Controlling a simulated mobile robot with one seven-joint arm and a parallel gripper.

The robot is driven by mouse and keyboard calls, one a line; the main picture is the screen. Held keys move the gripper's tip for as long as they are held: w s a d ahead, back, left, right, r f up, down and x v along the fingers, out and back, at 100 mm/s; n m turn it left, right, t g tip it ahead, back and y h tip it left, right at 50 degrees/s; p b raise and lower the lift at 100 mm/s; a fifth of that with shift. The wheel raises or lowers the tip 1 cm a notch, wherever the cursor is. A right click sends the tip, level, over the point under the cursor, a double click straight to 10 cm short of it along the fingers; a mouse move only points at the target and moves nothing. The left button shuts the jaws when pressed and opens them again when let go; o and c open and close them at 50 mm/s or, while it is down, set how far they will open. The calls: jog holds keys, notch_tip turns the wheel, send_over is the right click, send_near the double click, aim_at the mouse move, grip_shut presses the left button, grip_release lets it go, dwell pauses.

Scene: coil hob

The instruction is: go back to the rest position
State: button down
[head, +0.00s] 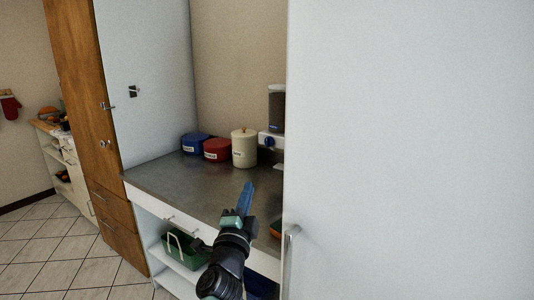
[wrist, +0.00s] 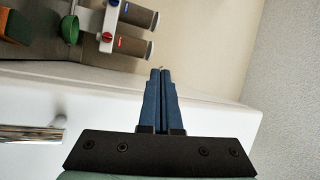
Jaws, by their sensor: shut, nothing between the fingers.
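My gripper (head: 247,190) is in the middle of the head view, held in front of and above the grey counter (head: 165,179). Its blue fingers point up and away from me. In the wrist view my gripper (wrist: 160,73) shows its two blue fingers side by side, closed together with nothing between them. My dark arm comes up from the bottom of the head view.
A tall white door (head: 410,140) with a handle (head: 291,233) fills the right, close to my arm. Blue (head: 195,144), red (head: 217,150) and cream (head: 244,149) canisters stand on the counter's back. A green basket (head: 183,250) sits on a shelf below. Tiled floor is clear at left.

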jog(key=s+d+r+n+t+y, duration=0.15)
jog(key=s+r+n, duration=0.4)
jog(key=r, duration=0.55)
jog(key=s+d+r+n+t+y, duration=0.1)
jog(key=s+d+r+n+t, duration=0.4)
jog(key=r, duration=0.7)
jog(key=s+r+n, duration=0.3)
jog(key=s+r, duration=0.2)
jog(key=s, duration=0.6)
jog(key=s+a+r+n, duration=0.1)
jog(key=s+r+n, duration=0.2)
jog(key=s, duration=0.9)
notch_tip(320, 180, up, 3)
jog(key=shift+s+a+r, duration=0.15)
jog(key=shift+s, duration=0.15)
